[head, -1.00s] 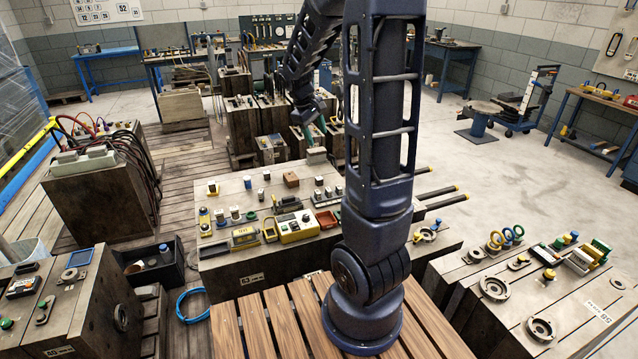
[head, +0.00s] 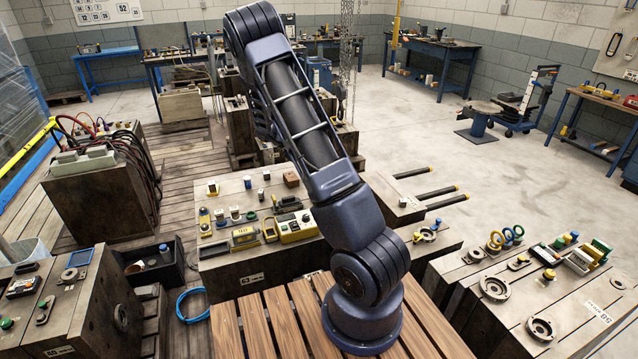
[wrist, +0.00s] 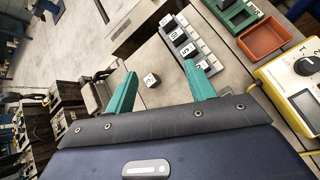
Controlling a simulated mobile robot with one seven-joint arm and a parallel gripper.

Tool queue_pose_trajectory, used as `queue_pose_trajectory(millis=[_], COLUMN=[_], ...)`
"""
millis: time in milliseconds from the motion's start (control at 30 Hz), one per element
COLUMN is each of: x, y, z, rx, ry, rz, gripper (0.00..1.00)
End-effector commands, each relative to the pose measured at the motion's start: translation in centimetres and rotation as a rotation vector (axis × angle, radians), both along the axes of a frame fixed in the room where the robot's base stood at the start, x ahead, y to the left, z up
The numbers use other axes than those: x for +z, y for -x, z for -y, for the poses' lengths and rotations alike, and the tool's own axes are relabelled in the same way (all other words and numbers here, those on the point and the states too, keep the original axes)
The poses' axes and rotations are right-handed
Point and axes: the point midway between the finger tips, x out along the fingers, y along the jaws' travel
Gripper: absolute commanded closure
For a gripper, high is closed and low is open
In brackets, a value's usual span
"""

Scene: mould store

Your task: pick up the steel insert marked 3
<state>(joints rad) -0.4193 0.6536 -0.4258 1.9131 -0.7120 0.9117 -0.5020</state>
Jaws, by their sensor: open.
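In the wrist view my gripper (wrist: 160,69) is open, its two teal fingers apart with nothing between them. A small steel cube (wrist: 152,80) with a pale, dark-marked face stands alone on the block top, beyond and between the fingers. Its mark is too small to read surely. To its right a grey rack (wrist: 208,60) holds several steel pieces with white marked faces (wrist: 180,40). I cannot tell for sure which bears a 3. In the head view my arm hides my gripper and this part of the block.
An orange tray (wrist: 262,39), a green holder (wrist: 238,16) and a yellow device with a knob (wrist: 307,66) lie right of the rack. In the head view the yellow device (head: 296,227) stands on the steel block (head: 228,205) among several small parts. Open floor (head: 420,120) lies behind.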

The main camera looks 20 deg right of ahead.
Motion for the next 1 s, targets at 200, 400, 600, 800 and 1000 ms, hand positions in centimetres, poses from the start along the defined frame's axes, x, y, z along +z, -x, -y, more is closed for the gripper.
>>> queue_pose_trajectory(millis=[200, 400, 600, 800, 1000], x=[-4.8, -8.9, -12.3, -13.9, -14.4], y=[-2.8, -5.1, -6.8, -7.6, -7.7], z=[0.1, 0.1, 0.0, -0.1, 0.9], rx=[0.118, 0.228, 0.322, 0.369, 0.373], ry=[0.114, 0.220, 0.310, 0.354, 0.359], rz=[-0.105, -0.201, -0.284, -0.323, -0.328], gripper=[0.45, 0.45, 0.45, 0.45, 0.45])
